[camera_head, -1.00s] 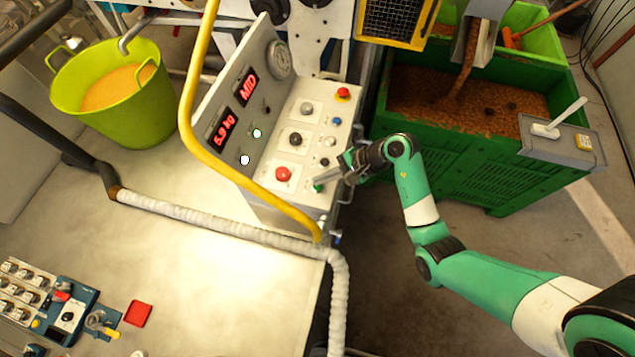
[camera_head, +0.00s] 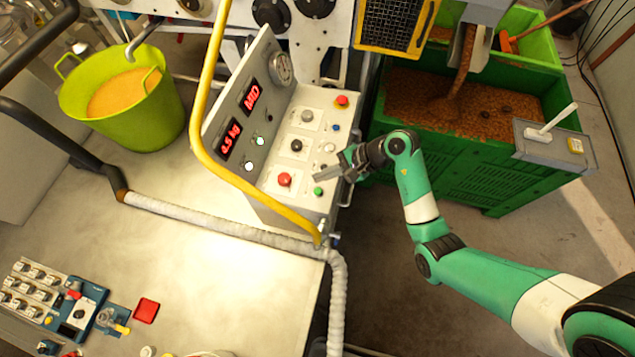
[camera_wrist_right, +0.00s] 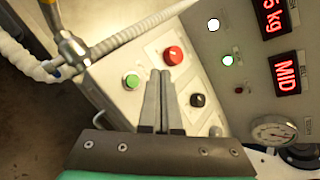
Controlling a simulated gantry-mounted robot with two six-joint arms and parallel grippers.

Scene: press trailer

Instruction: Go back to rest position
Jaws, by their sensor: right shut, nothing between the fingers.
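My right gripper (camera_head: 328,172) is shut and empty. It hovers over the right edge of the sloped control panel (camera_head: 270,198), beside a green button (camera_head: 318,191) and to the right of a red button (camera_head: 284,179). In the right wrist view the closed fingers (camera_wrist_right: 158,75) point at the panel between the green button (camera_wrist_right: 131,82) and the red button (camera_wrist_right: 173,56), with a black knob (camera_wrist_right: 197,100) to their right. Whether the fingertips touch the panel cannot be told, but the green button is uncovered. My left gripper is not in view.
A yellow rail (camera_head: 205,150) curves in front of the panel. A green crate (camera_head: 450,170) of brown granules stands right, with a grey lever box (camera_head: 553,140) at its rim. A lime bucket (camera_head: 165,110) stands upper left. A white hose (camera_head: 210,230) crosses the table. The floor below my right arm is clear.

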